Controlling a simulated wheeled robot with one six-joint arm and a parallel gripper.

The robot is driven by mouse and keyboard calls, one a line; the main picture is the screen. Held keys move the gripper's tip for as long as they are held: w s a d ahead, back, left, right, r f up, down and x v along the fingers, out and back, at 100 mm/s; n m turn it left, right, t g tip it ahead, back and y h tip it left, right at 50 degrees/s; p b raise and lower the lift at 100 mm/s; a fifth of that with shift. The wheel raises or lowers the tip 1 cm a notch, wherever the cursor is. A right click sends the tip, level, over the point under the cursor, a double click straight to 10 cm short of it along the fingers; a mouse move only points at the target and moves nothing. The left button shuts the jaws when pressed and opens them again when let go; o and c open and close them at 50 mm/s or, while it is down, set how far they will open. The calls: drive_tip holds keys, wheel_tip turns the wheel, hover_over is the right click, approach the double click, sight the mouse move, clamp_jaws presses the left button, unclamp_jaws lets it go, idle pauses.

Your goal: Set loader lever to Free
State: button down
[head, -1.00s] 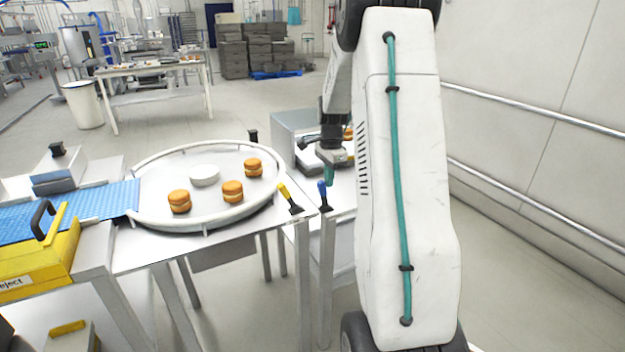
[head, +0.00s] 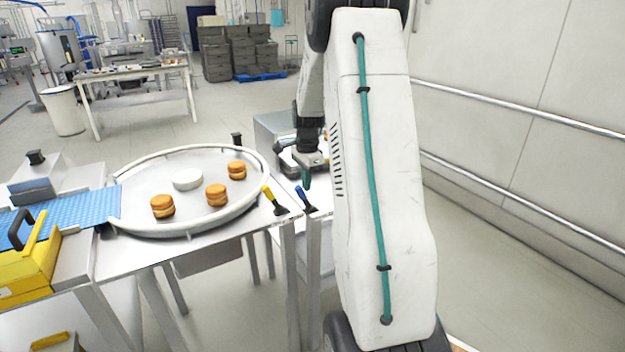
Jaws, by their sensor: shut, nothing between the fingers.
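Two small levers stand at the right corner of the steel table: one with a yellow handle (head: 267,194) and one with a blue handle (head: 301,196). Both lean to the left. No label on either can be read, so I cannot tell which is the loader lever. My gripper (head: 306,181) is shut and empty, with its teal fingertips pointing down just behind and above the blue handle. I cannot tell whether they touch it. My arm hides what lies to the right of the gripper.
A round rimmed turntable (head: 140,213) left of the levers holds filled rounds (head: 217,195) and a white disc (head: 187,179). A blue belt (head: 75,208) and yellow reject box (head: 30,268) are farther left. A grey machine (head: 275,130) stands behind the gripper. A railed wall is right.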

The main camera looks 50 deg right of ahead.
drive_tip(key=shift+a+f, duration=0.15)
drive_tip(key=shift+a, duration=0.2)
wheel_tip(320, 180, up, 12)
drive_tip(key=d, duration=0.2)
drive_tip(key=shift+s+d, duration=0.2)
drive_tip(key=shift+s, duration=0.15)
drive_tip(key=shift+f, duration=0.1)
